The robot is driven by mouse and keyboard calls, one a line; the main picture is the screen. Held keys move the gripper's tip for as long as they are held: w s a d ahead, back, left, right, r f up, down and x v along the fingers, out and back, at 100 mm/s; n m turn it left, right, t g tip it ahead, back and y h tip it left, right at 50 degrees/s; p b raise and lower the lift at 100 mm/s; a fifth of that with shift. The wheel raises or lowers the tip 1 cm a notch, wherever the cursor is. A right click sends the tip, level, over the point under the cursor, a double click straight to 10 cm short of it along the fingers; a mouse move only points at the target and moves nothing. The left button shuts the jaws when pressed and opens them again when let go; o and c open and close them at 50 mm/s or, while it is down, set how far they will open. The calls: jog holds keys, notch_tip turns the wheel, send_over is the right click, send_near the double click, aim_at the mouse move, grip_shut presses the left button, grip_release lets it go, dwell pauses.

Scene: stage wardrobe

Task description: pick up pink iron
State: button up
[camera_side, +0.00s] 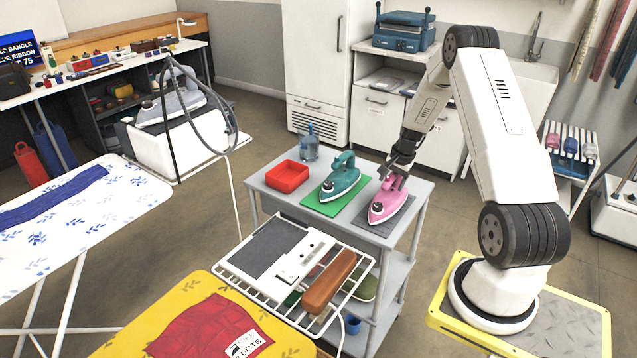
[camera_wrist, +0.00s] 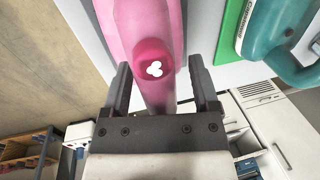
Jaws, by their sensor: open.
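The pink iron (camera_side: 387,203) stands on a dark grey mat (camera_side: 402,219) at the right side of a grey trolley's top. My gripper (camera_side: 393,178) is at the iron's handle, coming down from above. In the wrist view the pink iron (camera_wrist: 152,40) runs between the two dark fingers of my gripper (camera_wrist: 161,80). The fingers are open, one on each side of the handle, with a visible gap on each side.
A teal iron (camera_side: 342,180) on a green mat (camera_side: 325,204) stands just left of the pink one; it also shows in the wrist view (camera_wrist: 283,40). A red tray (camera_side: 288,177) and a blue clear jug (camera_side: 310,143) are further left on the trolley top (camera_side: 262,187). A wire rack (camera_side: 238,275) adjoins its front.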

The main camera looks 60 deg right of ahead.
aim_at(397, 202)
grip_shut()
jog(key=shift+r, duration=0.15)
dwell(0.4)
jog(key=shift+r, duration=0.75)
jog(key=s+a+r, duration=0.9)
jog(key=s+r, duration=0.1)
jog(key=r, duration=0.1)
jog(key=shift+s+a+r, duration=0.15)
jog(key=shift+s, duration=0.05)
dwell(0.3)
